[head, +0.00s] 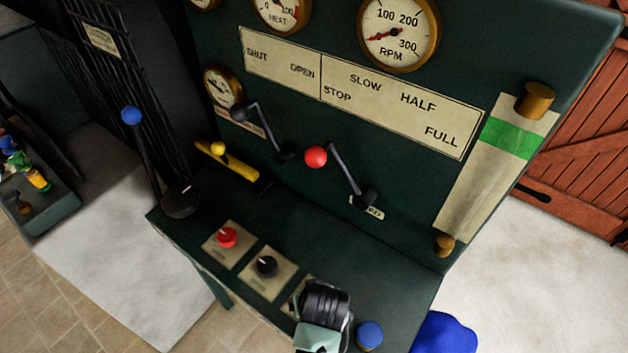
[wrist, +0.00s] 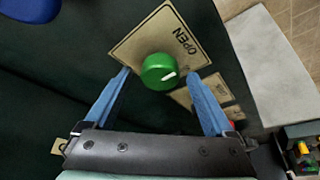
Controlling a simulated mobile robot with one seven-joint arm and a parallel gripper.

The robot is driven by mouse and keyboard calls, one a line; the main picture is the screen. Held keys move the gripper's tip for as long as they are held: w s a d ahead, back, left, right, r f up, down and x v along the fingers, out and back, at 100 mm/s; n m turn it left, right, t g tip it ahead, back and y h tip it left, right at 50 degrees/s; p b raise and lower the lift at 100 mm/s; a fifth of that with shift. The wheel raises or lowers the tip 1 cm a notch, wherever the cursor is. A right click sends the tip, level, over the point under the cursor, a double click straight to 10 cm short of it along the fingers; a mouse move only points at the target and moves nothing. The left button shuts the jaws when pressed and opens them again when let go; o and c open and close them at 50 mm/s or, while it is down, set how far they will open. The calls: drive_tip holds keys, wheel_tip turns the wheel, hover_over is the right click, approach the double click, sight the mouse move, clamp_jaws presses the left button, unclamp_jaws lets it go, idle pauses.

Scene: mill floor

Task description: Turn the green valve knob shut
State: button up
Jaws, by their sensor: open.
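The green valve knob (wrist: 156,69) shows in the wrist view as a round cap with a white mark toward its lower right. It sits on a beige plate (wrist: 148,38) that reads OPEN; other lettering near the right finger is partly covered. My gripper (wrist: 160,76) is open, with one blue finger on each side of the knob and gaps between. In the head view my gripper (head: 324,308) is over the front of the dark green console and hides the knob; only an edge of its plate (head: 291,303) shows.
A red knob (head: 227,237) and a black knob (head: 266,266) sit on plates to the left. A blue knob (head: 369,335) is close on the right. A red-tipped lever (head: 316,156) and a yellow-knobbed handle (head: 218,149) stand farther back. Gauges (head: 397,32) line the upright panel.

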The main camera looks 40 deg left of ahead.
drive_tip(key=c, duration=1.4)
drive_tip(key=shift+r+m+p, duration=0.1)
drive_tip(key=shift+m+p, duration=0.2)
drive_tip(key=m+h+p, duration=0.1)
drive_tip(key=m+p, duration=0.1)
drive_tip(key=m, duration=0.1)
drive_tip(key=shift+a+r+t, duration=0.1)
drive_tip(key=shift+t, duration=0.3)
drive_tip(key=m+h, duration=0.1)
drive_tip(key=m, duration=0.1)
drive_tip(key=m+h+p, duration=0.1)
drive_tip(key=m, duration=0.2)
drive_tip(key=shift+a+t+p, duration=0.15)
drive_tip(key=shift+t+p, duration=0.15)
drive_tip(key=m+h, duration=0.1)
drive_tip(key=m, duration=0.3)
drive_tip(key=shift+a+f+m+h+b, duration=0.1)
drive_tip(key=shift+f+m+h+b, duration=0.1)
drive_tip(key=shift+m+h+b, duration=0.15)
drive_tip(key=m+h, duration=0.1)
drive_tip(key=m, duration=0.1)
drive_tip(key=m+g+b, duration=0.1)
drive_tip(key=m, duration=0.1)
drive_tip(key=shift+a+m+h, duration=0.1)
drive_tip(key=shift+m+h, duration=0.15)
drive_tip(key=shift+h, duration=0.1)
drive_tip(key=shift+g+b, duration=0.3)
